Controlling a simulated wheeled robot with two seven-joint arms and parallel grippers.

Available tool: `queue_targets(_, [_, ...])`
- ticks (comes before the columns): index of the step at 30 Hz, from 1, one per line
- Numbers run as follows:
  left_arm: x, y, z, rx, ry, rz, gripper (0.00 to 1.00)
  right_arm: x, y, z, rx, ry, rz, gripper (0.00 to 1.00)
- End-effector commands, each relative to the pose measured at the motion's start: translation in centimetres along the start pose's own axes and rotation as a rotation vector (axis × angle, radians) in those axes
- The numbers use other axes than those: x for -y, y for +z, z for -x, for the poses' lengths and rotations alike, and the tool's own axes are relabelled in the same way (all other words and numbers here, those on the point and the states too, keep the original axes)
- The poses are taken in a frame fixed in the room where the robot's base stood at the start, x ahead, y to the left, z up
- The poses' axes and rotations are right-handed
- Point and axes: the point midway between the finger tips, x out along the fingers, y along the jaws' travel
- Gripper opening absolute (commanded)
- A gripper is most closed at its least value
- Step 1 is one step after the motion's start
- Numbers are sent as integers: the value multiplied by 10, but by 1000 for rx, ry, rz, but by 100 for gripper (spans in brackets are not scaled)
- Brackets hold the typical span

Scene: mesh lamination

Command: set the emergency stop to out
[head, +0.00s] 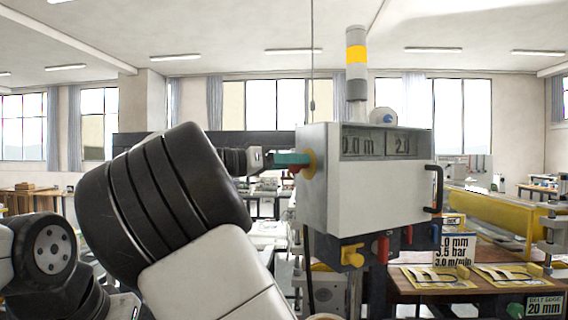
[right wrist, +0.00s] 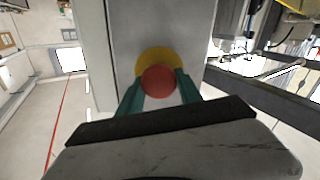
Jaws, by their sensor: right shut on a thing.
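The emergency stop is a red round button on a yellow disc, on the left side wall of the grey control box (head: 390,190). In the head view the yellow disc (head: 309,164) shows at the wall, and the red button is mostly hidden behind my right gripper (head: 297,161). In the right wrist view the red button (right wrist: 159,81) sits between the two teal fingers, in front of the yellow disc (right wrist: 157,58). My right gripper is shut on the button, one finger on each side. My left gripper is not in view.
The box has a display (head: 377,143), a black handle (head: 434,188) and a signal tower (head: 356,62) on top. Yellow and red knobs hang below it. A wooden table (head: 410,283) with cards stands at the right. My right arm fills the left of the head view.

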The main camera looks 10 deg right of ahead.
Motion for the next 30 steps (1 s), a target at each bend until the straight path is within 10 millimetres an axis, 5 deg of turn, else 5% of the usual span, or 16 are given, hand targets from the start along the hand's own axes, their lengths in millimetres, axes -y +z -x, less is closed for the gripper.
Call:
queue_targets(4, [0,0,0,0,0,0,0,1,1,4,-1,-5,1,64])
queue_targets(16, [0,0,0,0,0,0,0,1,0,9,-2,-4,0,64])
queue_targets(30, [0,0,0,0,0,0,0,1,0,77,-1,-4,0,64])
